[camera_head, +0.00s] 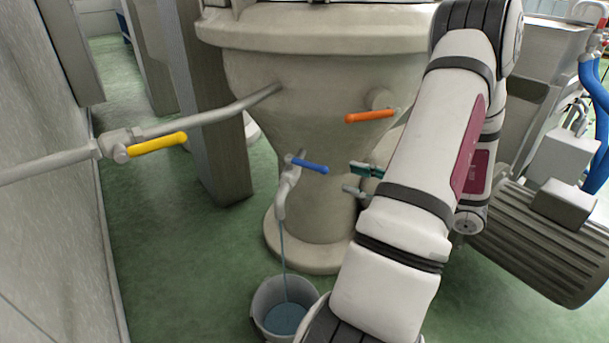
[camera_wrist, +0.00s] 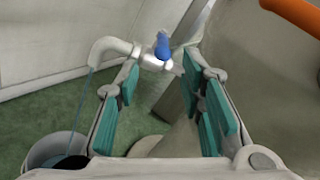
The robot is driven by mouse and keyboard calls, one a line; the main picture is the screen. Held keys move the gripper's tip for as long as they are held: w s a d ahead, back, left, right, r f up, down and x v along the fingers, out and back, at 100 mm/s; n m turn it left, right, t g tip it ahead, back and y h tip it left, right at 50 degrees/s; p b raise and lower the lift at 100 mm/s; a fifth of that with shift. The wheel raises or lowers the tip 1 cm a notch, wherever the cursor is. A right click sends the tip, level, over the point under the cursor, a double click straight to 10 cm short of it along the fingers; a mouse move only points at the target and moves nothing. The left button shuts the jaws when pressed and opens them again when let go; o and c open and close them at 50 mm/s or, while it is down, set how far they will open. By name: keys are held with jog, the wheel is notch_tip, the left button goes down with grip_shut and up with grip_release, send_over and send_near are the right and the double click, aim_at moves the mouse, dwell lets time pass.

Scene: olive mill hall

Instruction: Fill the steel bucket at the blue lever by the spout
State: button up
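The blue lever (camera_head: 308,165) sits on the small valve of the spout (camera_head: 285,192), on the front of the grey vessel. In the head view it points right. A thin stream of liquid runs from the spout into the steel bucket (camera_head: 268,298) on the floor, which holds bluish liquid. My arm hides part of the bucket's right side. My gripper (camera_head: 364,180) is to the right of the lever, apart from it. In the wrist view my gripper (camera_wrist: 163,72) is open and empty, with the blue lever (camera_wrist: 162,46) ahead, beyond the fingertips. The bucket (camera_wrist: 62,150) shows at lower left.
An orange lever (camera_head: 371,115) is above and right of the blue one. A yellow lever (camera_head: 157,143) is on a pipe at left. A ribbed motor (camera_head: 545,240) stands at right. Green floor (camera_head: 170,270) is clear left of the bucket.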

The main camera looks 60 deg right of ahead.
aim_at(294, 160)
jog(key=shift+h, duration=0.3)
jog(key=w+b, duration=0.1)
jog(key=w, duration=0.8)
jog(key=w+a+b, duration=0.1)
jog(key=w, duration=0.3)
jog(key=shift+w+f+b, duration=0.15)
jog(key=shift+f+b, duration=0.05)
jog(key=shift+b, duration=0.1)
grip_shut()
